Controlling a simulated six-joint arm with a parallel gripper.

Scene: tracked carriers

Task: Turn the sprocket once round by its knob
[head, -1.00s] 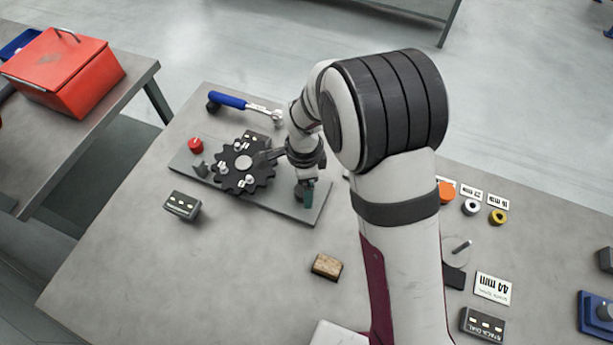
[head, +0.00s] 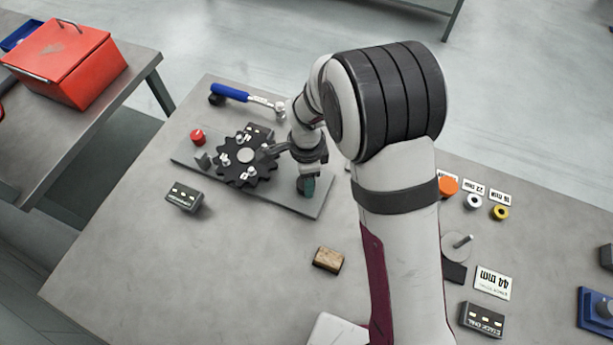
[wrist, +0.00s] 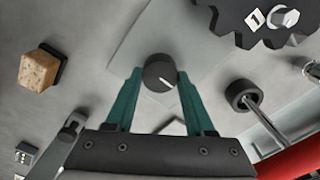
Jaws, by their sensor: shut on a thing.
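The dark toothed sprocket (head: 262,172) lies on a grey base plate (head: 302,207) left of my arm. Its toothed edge also shows at the top right of the wrist view (wrist: 245,35), with a bolt and a numbered tag. In the wrist view the round black knob (wrist: 158,68) with a white line sits between the two teal fingers of my gripper (wrist: 159,76), which are shut on it. In the head view my gripper (head: 307,185) is at the plate's right end, and its fingers and my wrist mostly hide the knob.
A red button (head: 197,136) is at the plate's left end. A blue-handled tool (head: 230,92) lies behind the plate. A black labelled block (head: 184,197) and a wooden block (head: 328,260) stand in front. Coloured rings, cards and another block are right of my arm.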

